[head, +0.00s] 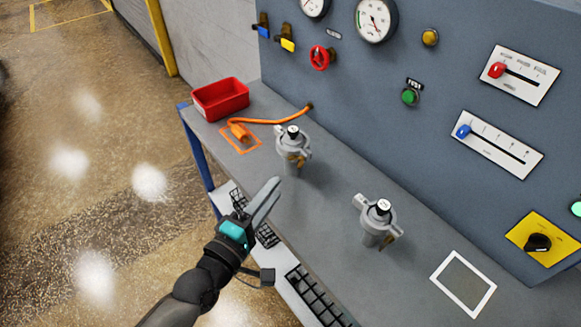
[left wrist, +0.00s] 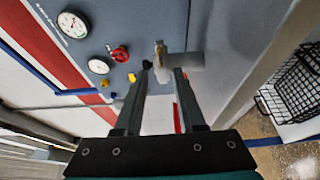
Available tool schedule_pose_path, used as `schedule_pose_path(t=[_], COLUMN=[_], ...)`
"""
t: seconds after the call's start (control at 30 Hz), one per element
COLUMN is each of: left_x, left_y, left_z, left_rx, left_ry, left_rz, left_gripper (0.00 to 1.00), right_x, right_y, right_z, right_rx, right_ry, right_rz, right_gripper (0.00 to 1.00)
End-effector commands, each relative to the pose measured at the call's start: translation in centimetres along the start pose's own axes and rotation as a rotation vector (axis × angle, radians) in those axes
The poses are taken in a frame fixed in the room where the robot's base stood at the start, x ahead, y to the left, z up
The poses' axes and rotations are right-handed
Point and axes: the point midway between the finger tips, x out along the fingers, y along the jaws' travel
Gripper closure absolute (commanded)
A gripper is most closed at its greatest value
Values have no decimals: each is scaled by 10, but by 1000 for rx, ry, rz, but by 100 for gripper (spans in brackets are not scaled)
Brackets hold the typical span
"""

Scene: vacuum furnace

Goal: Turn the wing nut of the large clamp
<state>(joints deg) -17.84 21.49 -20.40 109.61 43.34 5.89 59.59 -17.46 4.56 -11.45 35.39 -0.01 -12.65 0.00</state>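Two grey metal clamp fittings stand on the bench: a farther one (head: 291,143) and a nearer one (head: 377,222). Each has a black-and-white top and a brass-coloured wing nut: the farther wing nut (head: 299,160) and the nearer wing nut (head: 393,235). I cannot tell which clamp is the large one. My left gripper (head: 273,184) is at the bench's front edge, apart from the farther fitting. In the left wrist view its fingers (left wrist: 162,72) are open and empty, with a grey fitting (left wrist: 184,61) and brass piece (left wrist: 159,50) beyond the tips. My right gripper is out of view.
A red bin (head: 220,98) and an orange cable (head: 265,122) lie at the bench's far left. A white outlined square (head: 463,284) is at the right. Wire baskets (head: 318,300) sit below the front edge. The upright panel (head: 440,130) closes the back.

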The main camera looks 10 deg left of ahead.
Motion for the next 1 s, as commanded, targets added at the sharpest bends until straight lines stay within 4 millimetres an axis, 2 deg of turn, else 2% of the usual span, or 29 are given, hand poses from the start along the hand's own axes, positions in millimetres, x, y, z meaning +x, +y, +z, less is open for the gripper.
schedule_pose_path(t=[0.2, 0.43, 0.6, 0.9, 1.0], left_x=[39, 68, 78, 79, 79], left_y=[1, 0, 0, 0, 0], left_z=[0, 0, 0, 0, 0], left_rx=[0, 1, 1, 1, 1], left_ry=[1, 0, -1, -1, 0], left_rz=[3, 1, -1, -1, -1], left_gripper=[61, 61, 61, 61, 71], right_x=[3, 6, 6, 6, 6], right_y=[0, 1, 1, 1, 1], right_z=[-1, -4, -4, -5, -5], right_rx=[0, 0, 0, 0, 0], right_ry=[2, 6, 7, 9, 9], right_rz=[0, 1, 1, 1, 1], right_gripper=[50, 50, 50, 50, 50])
